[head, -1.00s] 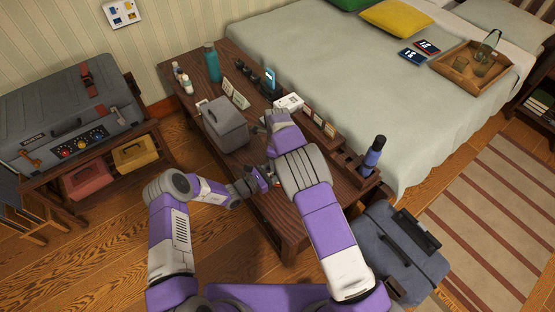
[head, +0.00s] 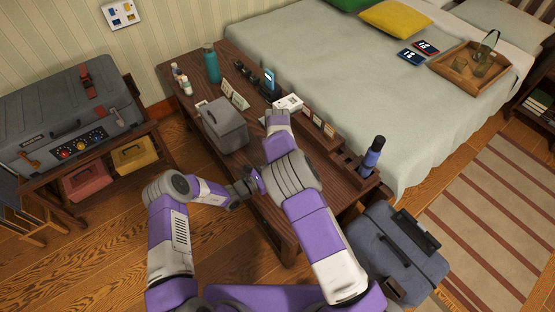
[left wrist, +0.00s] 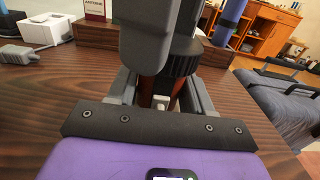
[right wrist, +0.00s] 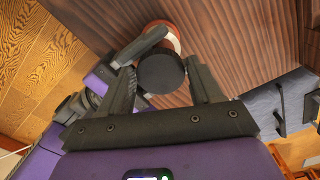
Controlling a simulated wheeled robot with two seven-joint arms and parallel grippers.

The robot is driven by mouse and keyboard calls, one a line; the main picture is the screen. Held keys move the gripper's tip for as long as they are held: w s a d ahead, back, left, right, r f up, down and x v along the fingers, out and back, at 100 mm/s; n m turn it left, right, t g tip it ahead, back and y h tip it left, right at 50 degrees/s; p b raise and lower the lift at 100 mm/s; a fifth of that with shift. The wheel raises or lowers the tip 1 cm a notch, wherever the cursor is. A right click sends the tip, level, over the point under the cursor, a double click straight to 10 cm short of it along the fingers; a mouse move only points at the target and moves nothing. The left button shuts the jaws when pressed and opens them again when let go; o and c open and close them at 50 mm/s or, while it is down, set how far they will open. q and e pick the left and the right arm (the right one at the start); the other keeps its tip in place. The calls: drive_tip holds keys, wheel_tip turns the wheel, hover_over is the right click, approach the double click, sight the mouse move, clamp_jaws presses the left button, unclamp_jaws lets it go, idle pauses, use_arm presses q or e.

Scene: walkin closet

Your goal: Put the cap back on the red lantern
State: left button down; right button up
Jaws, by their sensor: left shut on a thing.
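The red lantern (left wrist: 176,93) stands between the fingers of my left gripper (left wrist: 163,88), which is shut on it. In the head view that gripper (head: 257,181) is above the front part of the low table, and my right arm hides the lantern. The black ribbed cap (left wrist: 184,57) is at the lantern's top. The right wrist view shows the round cap (right wrist: 160,73) between the fingers of my right gripper (right wrist: 160,78), with the lantern's red-and-white rim (right wrist: 168,32) partly behind it. I cannot tell whether the fingers press on the cap or whether it is fully seated.
The wooden table (head: 262,215) also holds a grey box (head: 224,127), a teal bottle (head: 211,63), small cards and a rack (head: 350,172) with a dark blue bottle (head: 374,156). A bed (head: 330,60) stands behind. A blue-grey case (head: 405,255) lies at the right.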

drive_tip(key=shift+o, duration=1.4)
drive_tip(key=shift+r, duration=0.1)
drive_tip(key=shift+r, duration=2.15)
drive_tip(key=shift+c, duration=0.3)
